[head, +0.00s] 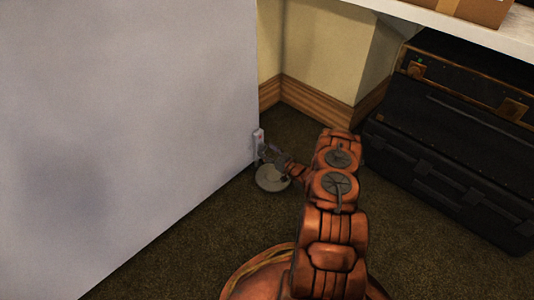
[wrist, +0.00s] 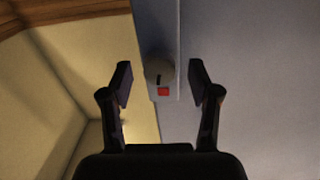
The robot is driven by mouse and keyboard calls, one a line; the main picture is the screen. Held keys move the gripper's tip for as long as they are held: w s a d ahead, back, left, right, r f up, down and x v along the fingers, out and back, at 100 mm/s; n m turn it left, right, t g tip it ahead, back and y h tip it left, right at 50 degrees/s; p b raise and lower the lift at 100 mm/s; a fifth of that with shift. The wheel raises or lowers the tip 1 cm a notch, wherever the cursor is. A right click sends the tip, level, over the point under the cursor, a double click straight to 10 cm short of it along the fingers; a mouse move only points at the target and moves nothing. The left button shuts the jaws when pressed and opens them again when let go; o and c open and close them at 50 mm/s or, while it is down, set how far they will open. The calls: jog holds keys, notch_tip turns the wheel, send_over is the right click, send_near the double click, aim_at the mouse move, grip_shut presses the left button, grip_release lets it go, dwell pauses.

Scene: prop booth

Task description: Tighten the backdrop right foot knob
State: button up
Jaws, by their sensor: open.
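The backdrop (head: 130,120) is a large pale grey panel filling the left of the head view; it also fills the right of the wrist view (wrist: 250,70). In the head view my gripper (head: 268,154) is by the bracket; the knob is hidden there.
Black cases (head: 450,140) stand at the right, under a white shelf (head: 480,25) bearing a cardboard box (head: 470,10). A cream wall with a wooden baseboard (head: 320,98) closes the corner behind the foot. Brown carpet (head: 180,255) is clear in front of the backdrop.

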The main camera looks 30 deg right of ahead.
jog(key=shift+a, duration=0.1)
jog(key=c, duration=1.2)
jog(key=shift+o, duration=0.2)
jog(key=shift+r+m+p, duration=0.1)
jog(key=shift+m+p, duration=0.2)
jog(key=m+p, duration=0.2)
jog(key=m, duration=0.1)
jog(key=shift+m, duration=0.3)
jog(key=m, duration=0.5)
jog(key=shift+w, duration=0.1)
jog(key=m, duration=0.5)
jog(key=shift+y, duration=0.3)
jog(key=m+b, duration=0.1)
jog(key=m, duration=0.4)
jog(key=shift+g, duration=0.3)
jog(key=shift+m, duration=0.4)
